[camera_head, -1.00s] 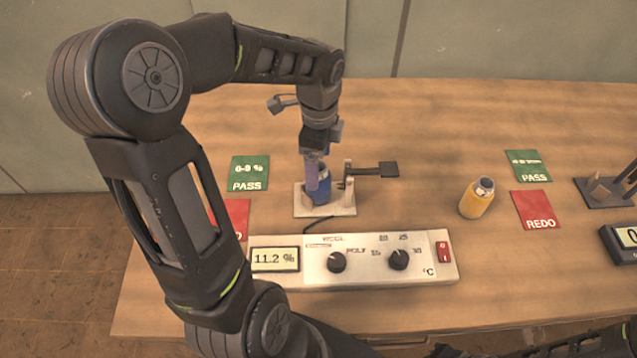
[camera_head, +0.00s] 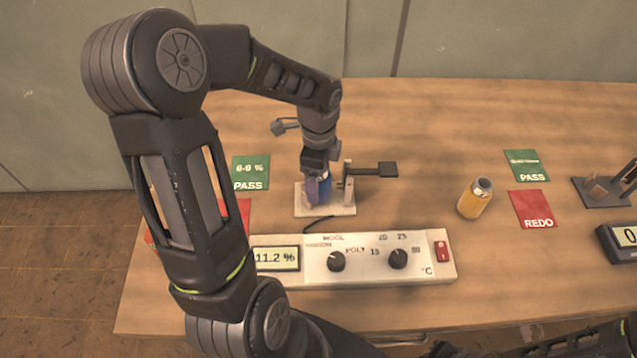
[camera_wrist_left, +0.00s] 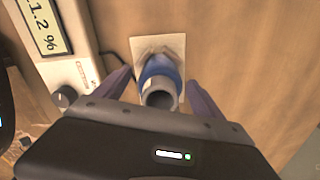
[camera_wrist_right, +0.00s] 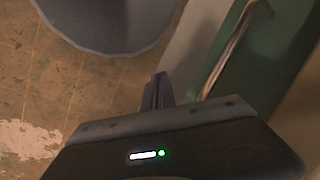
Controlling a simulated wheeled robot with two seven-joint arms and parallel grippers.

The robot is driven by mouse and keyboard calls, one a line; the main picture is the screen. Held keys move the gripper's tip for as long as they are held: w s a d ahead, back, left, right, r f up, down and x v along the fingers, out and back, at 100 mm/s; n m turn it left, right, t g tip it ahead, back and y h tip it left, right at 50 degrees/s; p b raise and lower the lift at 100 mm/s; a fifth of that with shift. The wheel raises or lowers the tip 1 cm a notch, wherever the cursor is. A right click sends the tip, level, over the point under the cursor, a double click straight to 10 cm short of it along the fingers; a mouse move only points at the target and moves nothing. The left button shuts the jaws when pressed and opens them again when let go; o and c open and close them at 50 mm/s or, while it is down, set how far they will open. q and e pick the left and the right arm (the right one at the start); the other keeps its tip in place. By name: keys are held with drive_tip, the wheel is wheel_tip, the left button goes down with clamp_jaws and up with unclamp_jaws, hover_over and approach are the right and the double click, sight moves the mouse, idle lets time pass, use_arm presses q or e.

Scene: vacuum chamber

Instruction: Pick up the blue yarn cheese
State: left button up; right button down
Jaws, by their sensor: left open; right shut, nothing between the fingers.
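The blue yarn cheese (camera_head: 325,186) stands upright on a small pale plate (camera_head: 342,210) left of the table's middle. In the left wrist view the blue yarn cheese (camera_wrist_left: 158,72) shows its hollow grey tube end toward the camera. My left gripper (camera_head: 317,190) is lowered over it from above. Its open fingers (camera_wrist_left: 158,92) stand on either side of the cheese, with gaps visible. My fingers partly hide the cheese in the head view. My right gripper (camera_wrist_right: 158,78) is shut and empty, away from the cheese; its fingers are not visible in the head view.
A post with a dark arm (camera_head: 372,169) stands close right of the cheese. A control box (camera_head: 352,268) reading 11.2 % lies in front. A yellow yarn cheese (camera_head: 474,199), green PASS cards (camera_head: 526,166) and a red REDO card (camera_head: 532,209) are nearby. The table behind is clear.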

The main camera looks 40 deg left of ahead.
use_arm(q)
drive_tip(key=c, duration=1.5)
